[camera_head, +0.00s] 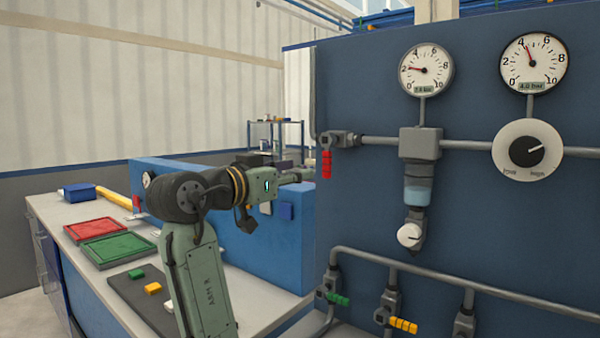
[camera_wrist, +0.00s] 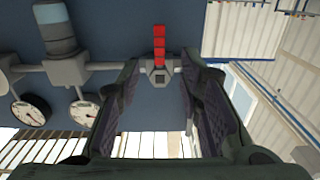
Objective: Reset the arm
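My arm (camera_head: 205,270) rises from the bottom of the head view and bends at the elbow towards the blue panel. My gripper (camera_head: 297,177) is at its end, small and just left of the panel edge. In the wrist view my gripper (camera_wrist: 160,82) shows two dark fingers set well apart, with nothing held between them. A red valve handle (camera_head: 326,163) hangs straight down from a pipe fitting, above and right of my gripper. It also shows in the wrist view (camera_wrist: 159,45), beyond the fingertips and apart from them.
The blue panel (camera_head: 465,215) carries pipes, two gauges (camera_head: 426,70), (camera_head: 534,63), a white dial (camera_head: 527,150), and green (camera_head: 337,298) and yellow (camera_head: 403,325) handles. A workbench at left holds a red tray (camera_head: 104,230), a green tray (camera_head: 117,248) and a blue box (camera_head: 79,193).

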